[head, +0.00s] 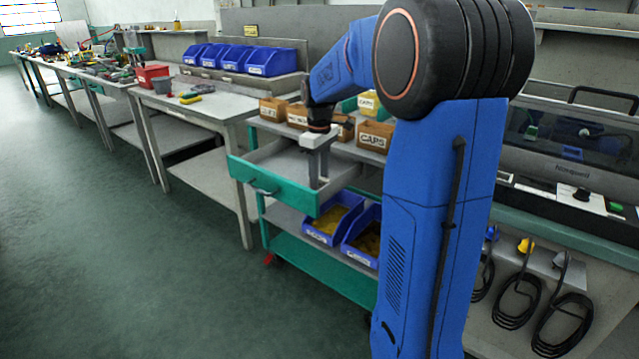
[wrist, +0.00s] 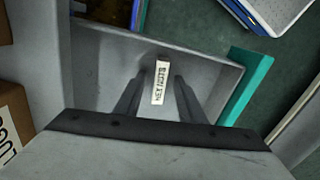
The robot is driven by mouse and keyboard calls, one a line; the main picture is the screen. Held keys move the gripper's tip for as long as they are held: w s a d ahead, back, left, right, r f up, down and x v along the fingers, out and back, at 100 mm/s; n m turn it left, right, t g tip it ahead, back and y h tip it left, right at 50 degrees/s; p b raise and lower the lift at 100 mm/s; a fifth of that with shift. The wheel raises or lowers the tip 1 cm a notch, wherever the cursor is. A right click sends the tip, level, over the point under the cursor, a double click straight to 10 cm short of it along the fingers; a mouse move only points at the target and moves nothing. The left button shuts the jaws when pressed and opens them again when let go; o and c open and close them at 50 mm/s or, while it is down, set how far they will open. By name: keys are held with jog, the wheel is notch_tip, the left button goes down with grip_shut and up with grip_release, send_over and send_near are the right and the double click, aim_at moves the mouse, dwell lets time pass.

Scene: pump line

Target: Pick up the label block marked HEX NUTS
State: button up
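The label block marked HEX NUTS (wrist: 160,84) is a small white block with dark lettering. In the wrist view it shows in the open grey drawer (wrist: 100,65), between my two fingers with a gap on each side. My gripper (head: 318,180) is open and points down into the drawer. In the wrist view its fingers (wrist: 159,77) stand left and right of the block. I cannot tell how far the fingertips are above the drawer floor. In the head view the block cannot be made out. The drawer's green front (head: 274,188) shows there.
Blue bins (head: 333,219) sit on the shelf below. A workbench (head: 190,108) with blue bins is at the left. The floor in front is clear.

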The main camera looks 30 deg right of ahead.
grip_shut()
